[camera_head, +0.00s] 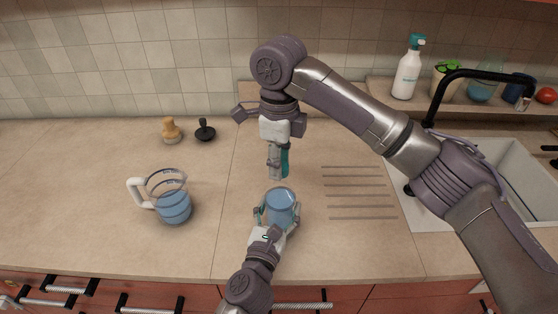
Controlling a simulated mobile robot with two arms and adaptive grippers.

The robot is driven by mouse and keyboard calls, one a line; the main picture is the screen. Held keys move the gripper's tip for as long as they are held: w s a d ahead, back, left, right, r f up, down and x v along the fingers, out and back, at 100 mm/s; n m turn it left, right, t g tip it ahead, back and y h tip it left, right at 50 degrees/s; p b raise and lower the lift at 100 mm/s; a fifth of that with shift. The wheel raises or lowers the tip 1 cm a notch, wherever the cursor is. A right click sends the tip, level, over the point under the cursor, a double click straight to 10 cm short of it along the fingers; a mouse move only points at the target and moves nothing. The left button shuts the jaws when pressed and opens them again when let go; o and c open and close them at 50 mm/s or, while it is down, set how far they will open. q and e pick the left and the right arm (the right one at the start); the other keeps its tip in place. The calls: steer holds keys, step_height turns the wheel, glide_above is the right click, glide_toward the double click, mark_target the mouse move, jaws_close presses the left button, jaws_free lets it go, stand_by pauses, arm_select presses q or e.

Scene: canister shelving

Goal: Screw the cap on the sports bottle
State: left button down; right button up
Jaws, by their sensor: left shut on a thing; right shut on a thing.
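The sports bottle (282,202) is a blue, see-through container standing near the front of the counter. My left gripper (277,215) is shut on it, with fingers around its lower sides. My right gripper (279,174) points down above the bottle and a little behind it in the picture. It is shut on a teal piece, the cap (284,161), which shows mostly as a narrow strip beside the fingers. The cap appears apart from the bottle; the exact gap is hard to tell.
A clear measuring jug (172,207) with blue liquid stands left. A wooden stamp-like item (170,130) and a black one (205,131) stand at the back. Drain grooves, a sink (515,165) and a black faucet (460,76) lie right.

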steer(key=o, duration=0.7)
steer(key=shift+r, duration=2.25)
steer(key=shift+n, duration=0.3)
steer(key=shift+c, duration=0.4)
